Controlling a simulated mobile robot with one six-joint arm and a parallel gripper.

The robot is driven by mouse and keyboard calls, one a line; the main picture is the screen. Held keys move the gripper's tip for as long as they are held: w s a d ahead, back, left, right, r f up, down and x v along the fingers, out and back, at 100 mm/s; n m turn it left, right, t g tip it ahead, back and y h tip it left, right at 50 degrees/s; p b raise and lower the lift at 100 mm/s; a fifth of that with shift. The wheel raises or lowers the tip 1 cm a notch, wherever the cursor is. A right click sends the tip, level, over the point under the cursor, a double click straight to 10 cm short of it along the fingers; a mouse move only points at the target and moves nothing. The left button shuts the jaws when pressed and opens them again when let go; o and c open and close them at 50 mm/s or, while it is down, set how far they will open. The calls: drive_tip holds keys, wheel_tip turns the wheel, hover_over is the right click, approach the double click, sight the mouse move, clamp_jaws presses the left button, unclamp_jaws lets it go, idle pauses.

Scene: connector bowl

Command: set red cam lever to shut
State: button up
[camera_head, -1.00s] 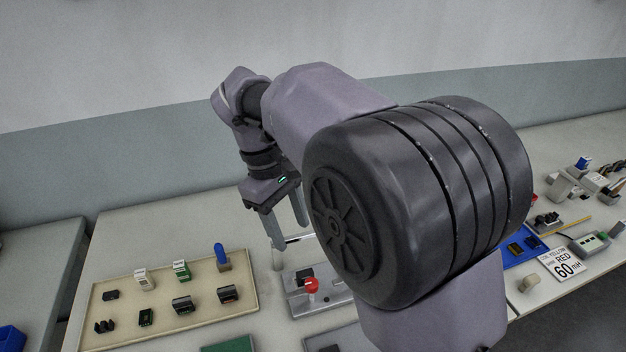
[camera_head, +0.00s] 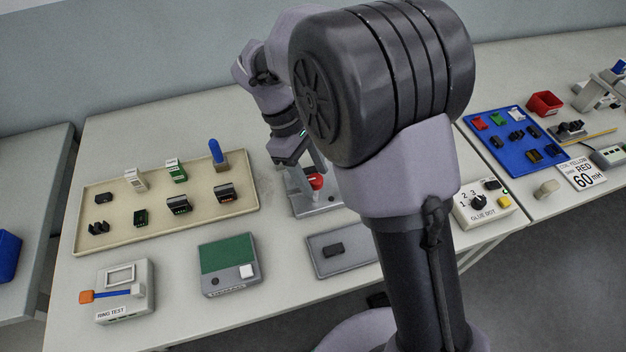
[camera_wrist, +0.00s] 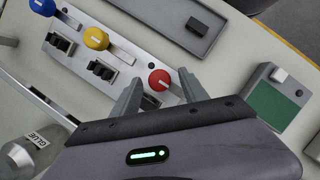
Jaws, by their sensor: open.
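The red cam lever, with its round red knob (camera_head: 316,181), is on a grey metal plate (camera_head: 327,203) partly hidden behind my arm. In the wrist view the red knob (camera_wrist: 160,79) lies between the two fingertips of my gripper (camera_wrist: 160,88). The gripper is open, one finger on each side of the knob; I see no clear contact. The lever's pivot end is partly hidden by the gripper. In the head view my gripper (camera_head: 306,178) is low over the plate.
On the same plate in the wrist view are a yellow-knobbed lever (camera_wrist: 96,39) and a blue-knobbed lever (camera_wrist: 43,6). A grey tray (camera_head: 343,256) with a black part and a green-topped box (camera_head: 228,263) stand nearby. A beige parts tray (camera_head: 108,224) lies left.

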drive_tip(key=shift+f, duration=0.1)
clamp_jaws()
